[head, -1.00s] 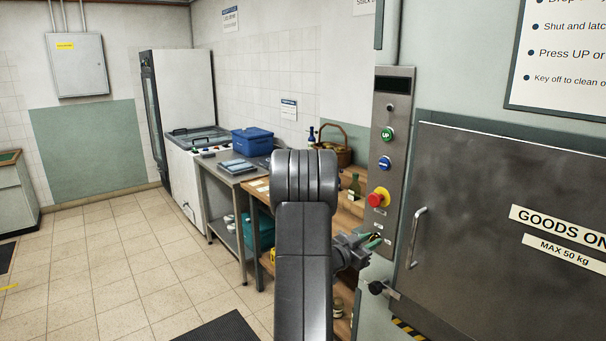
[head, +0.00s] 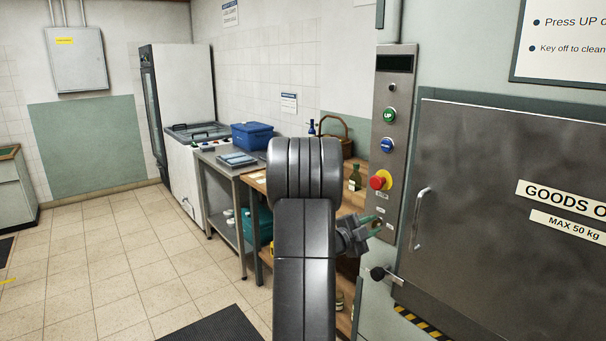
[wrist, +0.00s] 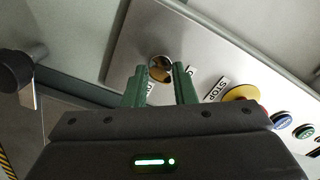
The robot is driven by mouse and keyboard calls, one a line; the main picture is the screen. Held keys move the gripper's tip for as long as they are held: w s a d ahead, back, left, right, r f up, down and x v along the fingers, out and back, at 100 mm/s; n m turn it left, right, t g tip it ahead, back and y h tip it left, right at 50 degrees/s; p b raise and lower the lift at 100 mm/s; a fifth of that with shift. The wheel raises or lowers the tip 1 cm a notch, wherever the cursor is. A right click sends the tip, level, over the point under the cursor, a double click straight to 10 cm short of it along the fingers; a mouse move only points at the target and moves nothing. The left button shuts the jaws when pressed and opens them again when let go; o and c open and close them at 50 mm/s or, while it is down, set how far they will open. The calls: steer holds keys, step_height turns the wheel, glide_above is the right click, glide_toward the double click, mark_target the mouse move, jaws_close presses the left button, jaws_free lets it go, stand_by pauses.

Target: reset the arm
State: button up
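My gripper (head: 378,227) is in front of the lower part of the steel control panel (head: 390,205), to the right of my grey arm. In the wrist view its two green fingers (wrist: 160,80) stand apart, one on each side of a round key switch (wrist: 160,68) on the panel. No object shows held between them. I cannot tell whether the fingertips touch the panel. The panel carries a red and yellow stop button (head: 380,181), a blue button (head: 387,145) and a green UP button (head: 390,115).
The grey goods lift door (head: 490,230) with a handle (head: 419,215) and a dark latch knob (head: 378,273) is close on the right. A wooden shelf unit with jars and a steel table (head: 222,165) with a blue crate (head: 252,136) stand behind my arm. Tiled floor (head: 110,260) is open at left.

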steer(key=m+b, duration=0.1)
steer(key=m, duration=0.5)
stand_by(0.5)
steer(key=shift+r, duration=0.1)
